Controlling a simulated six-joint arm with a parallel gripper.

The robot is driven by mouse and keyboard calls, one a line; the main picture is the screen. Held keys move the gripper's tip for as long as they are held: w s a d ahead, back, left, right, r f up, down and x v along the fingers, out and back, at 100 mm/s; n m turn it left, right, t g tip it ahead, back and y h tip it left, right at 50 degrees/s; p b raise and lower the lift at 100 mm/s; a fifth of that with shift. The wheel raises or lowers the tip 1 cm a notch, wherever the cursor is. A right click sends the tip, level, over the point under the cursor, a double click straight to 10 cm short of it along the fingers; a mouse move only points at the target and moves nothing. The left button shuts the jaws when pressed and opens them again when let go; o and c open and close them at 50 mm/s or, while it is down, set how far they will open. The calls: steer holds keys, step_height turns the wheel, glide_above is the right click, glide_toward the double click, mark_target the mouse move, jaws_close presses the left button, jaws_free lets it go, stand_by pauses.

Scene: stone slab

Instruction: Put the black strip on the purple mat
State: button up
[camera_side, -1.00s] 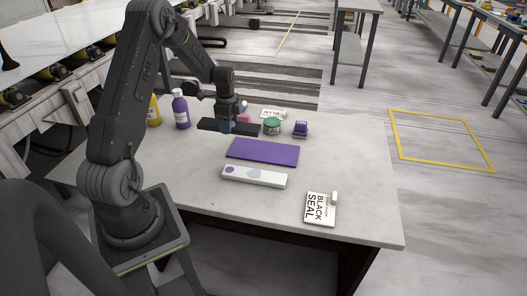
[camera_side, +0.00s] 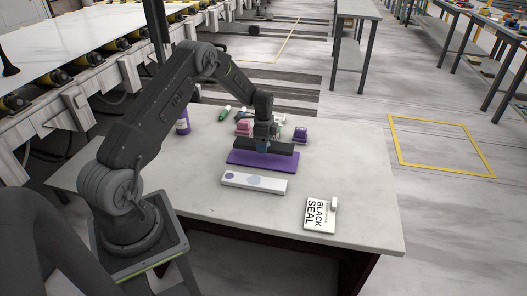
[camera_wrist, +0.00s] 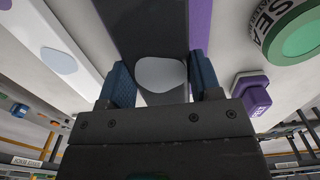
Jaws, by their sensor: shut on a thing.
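My gripper (camera_side: 263,146) is shut on the black strip (camera_side: 286,149), gripping it near its middle. The strip lies level over the purple mat (camera_side: 262,162), roughly along its length. I cannot tell whether it touches the mat. In the wrist view the blue fingers of my gripper (camera_wrist: 162,78) stand on both sides of the dark strip (camera_wrist: 150,30), which carries a pale oval patch. A purple edge of the mat (camera_wrist: 200,28) shows beside the strip; the rest of the mat there is hidden.
A white strip with ovals (camera_side: 240,180) lies in front of the mat. A "BLACK SEAL" card (camera_side: 319,214) lies front right. The right side is clear.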

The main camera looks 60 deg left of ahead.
mark_target(263, 157)
steer(key=shift+f, duration=1.85)
steer(key=shift+f, duration=0.15)
steer(key=o, duration=1.2)
